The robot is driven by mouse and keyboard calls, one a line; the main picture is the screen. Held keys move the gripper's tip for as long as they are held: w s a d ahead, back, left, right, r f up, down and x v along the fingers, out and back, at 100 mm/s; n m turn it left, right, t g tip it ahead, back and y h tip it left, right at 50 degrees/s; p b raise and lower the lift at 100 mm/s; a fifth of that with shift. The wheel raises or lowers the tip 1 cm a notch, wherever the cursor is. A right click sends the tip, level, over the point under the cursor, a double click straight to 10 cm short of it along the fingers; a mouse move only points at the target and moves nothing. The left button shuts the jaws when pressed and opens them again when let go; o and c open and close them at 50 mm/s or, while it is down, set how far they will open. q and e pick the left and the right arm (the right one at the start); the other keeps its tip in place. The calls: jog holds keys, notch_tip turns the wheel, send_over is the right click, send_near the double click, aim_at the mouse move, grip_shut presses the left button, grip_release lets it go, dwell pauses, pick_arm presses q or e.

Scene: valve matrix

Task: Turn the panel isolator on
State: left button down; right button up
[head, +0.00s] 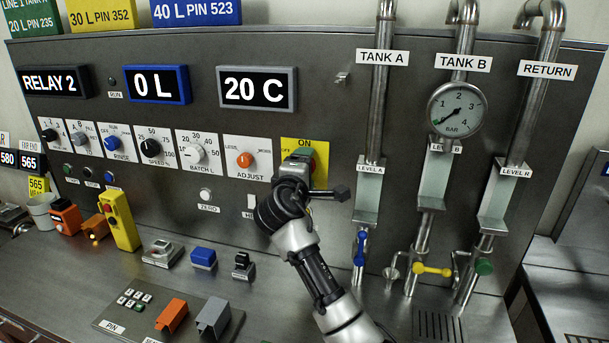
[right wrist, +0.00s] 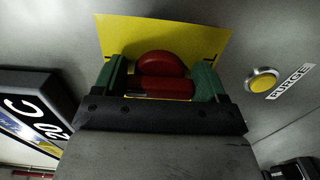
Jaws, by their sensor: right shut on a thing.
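The panel isolator is a red knob on a yellow plate (head: 321,152) marked ON at the top and OFF at the left. My right gripper (head: 300,160) is at the plate in the head view and covers most of the knob. In the right wrist view, the red knob (right wrist: 162,64) sits between the green fingers of my right gripper (right wrist: 162,84), which is shut on it. The yellow plate (right wrist: 115,32) shows behind it. I cannot tell which mark the knob points to. My left gripper is not in view.
An orange ADJUST knob (head: 245,160) is just left of the plate. A yellow PURGE button (right wrist: 262,80) is close by in the right wrist view. The tank A pipe (head: 379,110) runs to the right. Small switch boxes and a yellow pendant (head: 119,222) stand on the bench.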

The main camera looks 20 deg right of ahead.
jog(key=shift+f, duration=0.15)
dwell(0.4)
jog(key=o, duration=0.9)
jog(key=b+v, duration=0.2)
jog(key=v, duration=0.9)
